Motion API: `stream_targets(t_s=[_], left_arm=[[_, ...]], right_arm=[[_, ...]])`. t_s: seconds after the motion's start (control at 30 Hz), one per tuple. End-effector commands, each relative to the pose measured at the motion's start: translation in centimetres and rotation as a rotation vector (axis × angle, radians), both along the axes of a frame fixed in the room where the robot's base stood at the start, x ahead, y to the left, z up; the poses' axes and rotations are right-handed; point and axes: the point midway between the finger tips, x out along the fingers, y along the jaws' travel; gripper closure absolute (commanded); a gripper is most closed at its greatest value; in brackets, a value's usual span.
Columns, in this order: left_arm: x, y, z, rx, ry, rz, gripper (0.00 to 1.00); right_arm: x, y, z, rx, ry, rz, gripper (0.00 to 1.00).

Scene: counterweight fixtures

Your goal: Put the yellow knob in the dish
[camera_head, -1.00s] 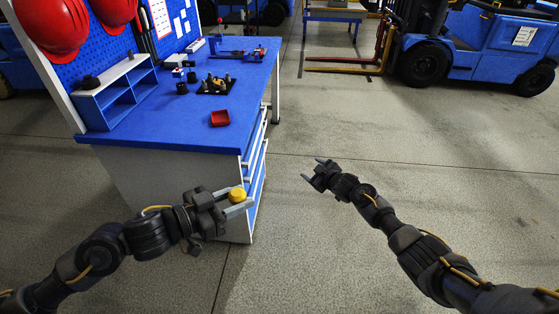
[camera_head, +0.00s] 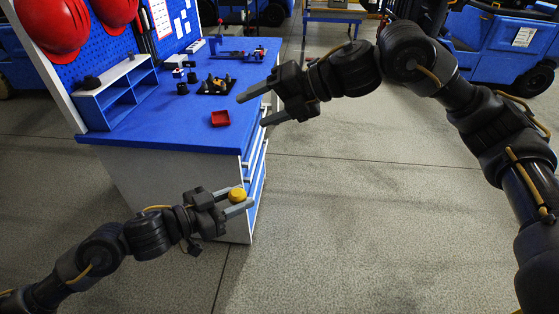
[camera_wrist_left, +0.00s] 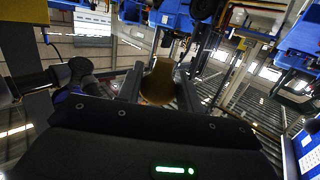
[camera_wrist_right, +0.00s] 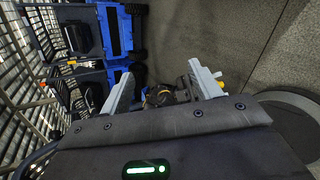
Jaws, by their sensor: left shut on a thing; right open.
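The yellow knob (camera_head: 237,194) is held between the fingers of my left gripper (camera_head: 240,200), in front of and below the level of the bench top. It also shows between the fingers in the left wrist view (camera_wrist_left: 158,82). The red dish (camera_head: 220,118) lies on the blue bench top near its front right edge and looks empty. My right gripper (camera_head: 250,110) is open and empty, its fingers pointing left, just right of the dish in the head view. In the right wrist view its fingers (camera_wrist_right: 166,84) are spread apart.
The blue workbench (camera_head: 150,130) carries a blue shelf unit (camera_head: 120,95) at left. A black plate with small parts (camera_head: 216,85) and several small dark pieces stand behind the dish. Red helmets (camera_head: 50,35) hang on the pegboard.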

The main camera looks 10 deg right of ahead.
Motion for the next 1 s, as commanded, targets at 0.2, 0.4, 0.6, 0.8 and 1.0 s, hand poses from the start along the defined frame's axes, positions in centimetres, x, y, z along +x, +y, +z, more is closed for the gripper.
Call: stream_targets(t_s=[0.2,0.4,0.6,0.8,1.0], left_arm=[[0.0,0.0,0.0,0.0,0.0,0.001,0.86],[0.0,0.0,0.0,0.0,0.0,0.001,0.86],[0.0,0.0,0.0,0.0,0.0,0.0,0.86],[0.0,0.0,0.0,0.0,0.0,0.0,0.86],[0.0,0.0,0.0,0.0,0.0,0.0,0.86]], right_arm=[[-6.0,-1.4,-6.2,-0.243,-0.011,0.18,0.37],[-7.9,-2.6,-8.0,-0.339,-0.02,0.265,0.37],[-7.9,-2.3,-8.2,-0.337,-0.03,0.276,0.37],[-7.7,-0.7,-9.8,-0.334,-0.028,0.276,0.37],[-7.3,1.9,-12.7,-0.334,-0.027,0.276,0.37]])
